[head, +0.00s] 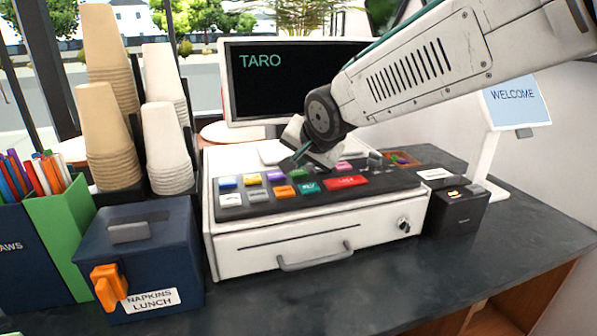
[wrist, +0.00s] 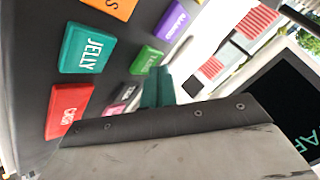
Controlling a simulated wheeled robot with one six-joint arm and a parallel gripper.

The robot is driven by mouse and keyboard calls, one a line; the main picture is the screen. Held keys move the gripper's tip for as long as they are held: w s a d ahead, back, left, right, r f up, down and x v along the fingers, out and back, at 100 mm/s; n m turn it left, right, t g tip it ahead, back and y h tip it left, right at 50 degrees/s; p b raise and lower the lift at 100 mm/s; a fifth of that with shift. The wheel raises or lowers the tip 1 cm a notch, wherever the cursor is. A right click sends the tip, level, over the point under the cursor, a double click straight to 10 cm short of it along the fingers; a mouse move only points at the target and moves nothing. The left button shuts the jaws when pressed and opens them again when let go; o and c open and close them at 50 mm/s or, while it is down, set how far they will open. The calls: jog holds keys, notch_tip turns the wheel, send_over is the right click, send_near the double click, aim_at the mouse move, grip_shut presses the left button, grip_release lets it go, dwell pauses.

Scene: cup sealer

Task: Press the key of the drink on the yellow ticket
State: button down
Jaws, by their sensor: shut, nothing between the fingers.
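The till (head: 315,245) has a sloped black keypad with several coloured keys. Its screen (head: 290,80) reads TARO in green letters. No yellow ticket shows that I can make out. My gripper (head: 292,162) is shut and empty, low over the back middle of the keypad; it also shows in the wrist view (wrist: 156,88). Near its tips there are a green key (wrist: 147,60) with an unclear label and a pink key (wrist: 121,99) partly hidden by my gripper. A purple key (wrist: 172,22), a teal JELLY key (wrist: 86,48) and a red key (wrist: 68,110) lie around.
A small black box (head: 460,212) stands right of the till, and a WELCOME sign (head: 515,102) behind it. The dark counter (head: 400,285) is clear in front.

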aim_at(300, 173)
jog(key=shift+r, duration=0.4)
jog(key=shift+r, duration=2.5)
jog(key=shift+g+h, duration=0.5)
jog(key=shift+h, duration=0.1)
jog(key=s+d, duration=0.1)
jog(key=d, duration=0.1)
jog(key=s+d, duration=0.3)
jog(key=d, duration=0.2)
jog(key=shift+s+f, duration=0.15)
jog(key=shift+f, duration=0.2)
jog(key=s+d+f+n+g, duration=0.1)
jog(key=s+d+f+g, duration=0.1)
jog(key=s+d, duration=0.4)
jog(key=s+d+f+n+g+h, duration=0.1)
jog(key=s+d+f, duration=0.3)
jog(key=s, duration=0.9)
jog(key=s+d+f+n+g+h, duration=0.1)
jog(key=s+d+f+n+g, duration=0.1)
jog(key=s+d, duration=0.6)
jog(key=s+f+g, duration=0.1)
jog(key=s, duration=0.1)
jog(key=shift+s+f+n, duration=0.25)
jog(key=shift+s+n, duration=0.05)
jog(key=shift+s, duration=0.05)
